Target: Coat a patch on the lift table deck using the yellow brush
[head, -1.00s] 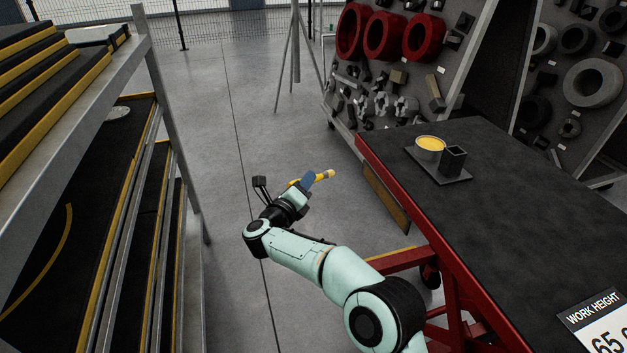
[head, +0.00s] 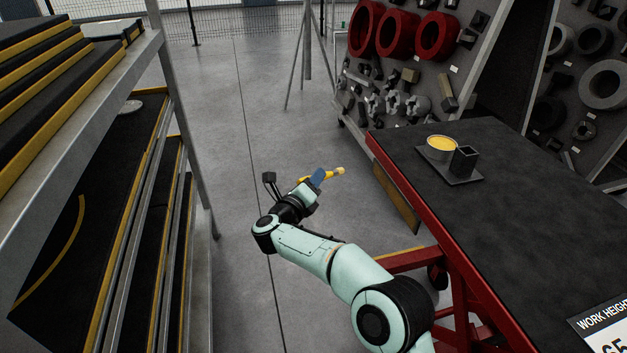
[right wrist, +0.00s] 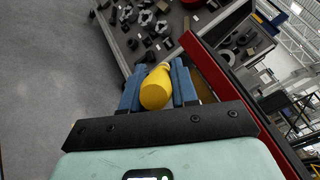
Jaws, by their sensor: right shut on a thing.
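My right gripper (head: 316,181) is shut on the yellow brush (head: 333,173) and holds it in the air over the floor, left of the lift table. In the right wrist view the brush's rounded yellow end (right wrist: 157,88) shows between the two blue fingers. The lift table deck (head: 520,215) is black with a red edge, at the right of the head view. A round tin of yellow coating (head: 441,147) and a small black square holder (head: 464,159) stand on a dark tray (head: 462,179) near the deck's far left corner. My left gripper is out of view.
A grey rack with red rings (head: 400,75) stands behind the table. A work height sign (head: 605,325) is at the lower right. Grey floor lies clear between stairs and table.

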